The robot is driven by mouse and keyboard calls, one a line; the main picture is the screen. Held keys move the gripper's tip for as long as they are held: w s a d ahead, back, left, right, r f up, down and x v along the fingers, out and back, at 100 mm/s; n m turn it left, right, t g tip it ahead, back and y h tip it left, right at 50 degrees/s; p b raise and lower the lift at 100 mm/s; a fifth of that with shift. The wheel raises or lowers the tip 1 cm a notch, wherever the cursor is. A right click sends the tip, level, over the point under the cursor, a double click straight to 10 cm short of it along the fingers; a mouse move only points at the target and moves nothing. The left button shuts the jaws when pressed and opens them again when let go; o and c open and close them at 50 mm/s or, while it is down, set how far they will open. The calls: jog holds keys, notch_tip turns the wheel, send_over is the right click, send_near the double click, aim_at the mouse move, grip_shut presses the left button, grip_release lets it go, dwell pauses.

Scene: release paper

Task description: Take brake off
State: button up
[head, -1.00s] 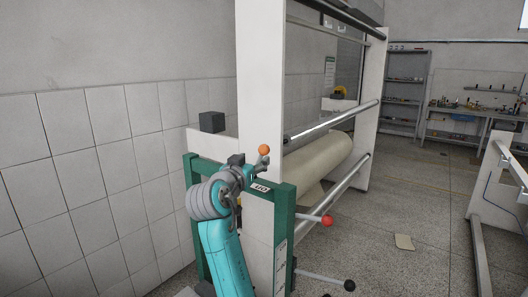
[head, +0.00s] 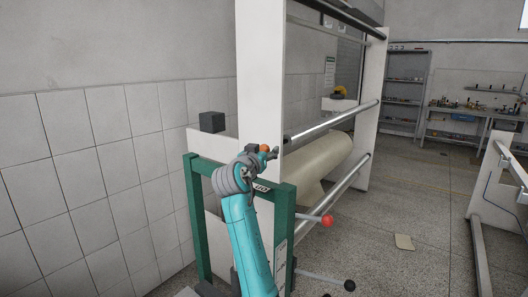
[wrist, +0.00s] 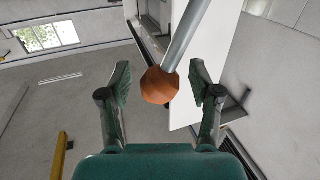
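The machine carries an orange knob (wrist: 160,86) on a metal lever (wrist: 188,32), seen large in the wrist view. My gripper (wrist: 161,84) is open, with one green finger on each side of the knob and gaps showing on both sides. In the head view the orange knob (head: 265,148) is partly hidden by my gripper (head: 270,155). A red-knobbed lever (head: 327,221) and a black-knobbed lever (head: 349,285) stick out lower on the green frame (head: 284,235). The frames do not show which lever is the brake.
A paper roll (head: 325,163) and metal bars (head: 335,123) lie behind the white upright panel (head: 262,75). A dark box (head: 212,122) stands to the left.

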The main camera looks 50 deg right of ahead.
grip_shut()
jog(key=shift+w, duration=0.1)
jog(key=shift+w+a+r+n, duration=0.1)
jog(key=shift+w+r+n, duration=0.15)
jog(key=shift+w+n, duration=0.3)
jog(key=shift+w+a+r+n, duration=0.1)
jog(key=shift+w+r+n, duration=0.1)
jog(key=shift+w+n, duration=0.35)
jog(key=w+n+g+y, duration=0.2)
jog(key=w+n, duration=0.4)
jog(key=w, duration=0.1)
jog(key=shift+w+a+f+g, duration=0.25)
jog(key=shift+w+f+g, duration=0.1)
jog(key=shift+f, duration=0.1)
